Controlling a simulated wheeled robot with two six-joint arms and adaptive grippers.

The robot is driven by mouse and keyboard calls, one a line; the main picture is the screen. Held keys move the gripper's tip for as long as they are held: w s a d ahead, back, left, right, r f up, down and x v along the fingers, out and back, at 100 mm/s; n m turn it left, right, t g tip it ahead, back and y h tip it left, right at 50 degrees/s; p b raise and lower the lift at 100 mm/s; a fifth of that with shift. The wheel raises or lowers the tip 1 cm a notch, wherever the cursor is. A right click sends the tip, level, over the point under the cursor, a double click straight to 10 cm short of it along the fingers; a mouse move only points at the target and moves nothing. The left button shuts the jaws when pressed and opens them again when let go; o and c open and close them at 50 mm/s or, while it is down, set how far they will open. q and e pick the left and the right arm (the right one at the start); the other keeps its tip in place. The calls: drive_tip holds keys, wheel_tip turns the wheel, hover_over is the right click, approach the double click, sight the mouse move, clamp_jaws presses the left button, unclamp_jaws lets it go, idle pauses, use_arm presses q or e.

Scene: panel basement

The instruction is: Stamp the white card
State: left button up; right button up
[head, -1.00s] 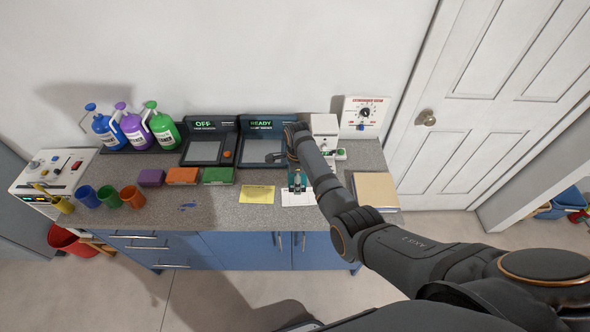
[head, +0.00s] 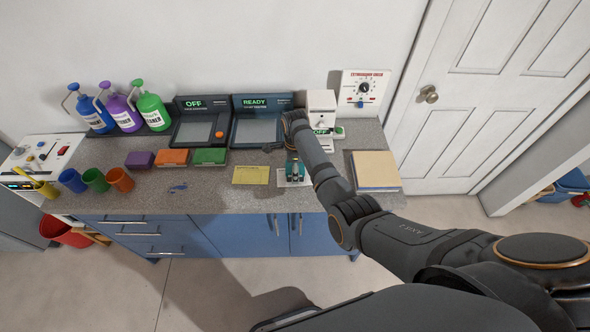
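The white card (head: 282,182) lies on the grey counter, partly covered by a teal and dark stamp (head: 293,168) that stands on it. Whether the stamp is pressed down is too small to tell. My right arm comes in from the right and reaches over the counter, passing close beside the stamp. My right gripper (head: 271,148) is small and dark, in front of the READY screen, up and to the left of the stamp. It looks apart from the stamp; its finger opening cannot be made out. My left gripper is out of view.
A yellow note (head: 251,175) lies left of the card, and a tan folder (head: 375,170) lies to the right. A white machine (head: 321,105) stands behind my arm.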

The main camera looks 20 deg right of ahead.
idle(0.7)
drive_tip(key=shift+f+b, duration=0.35)
drive_tip(key=shift+f, duration=0.1)
drive_tip(key=shift+s+f, duration=0.15)
idle(1.5)
wheel_tip(320, 180, up, 7)
drive_tip(key=p, duration=0.8)
idle(0.3)
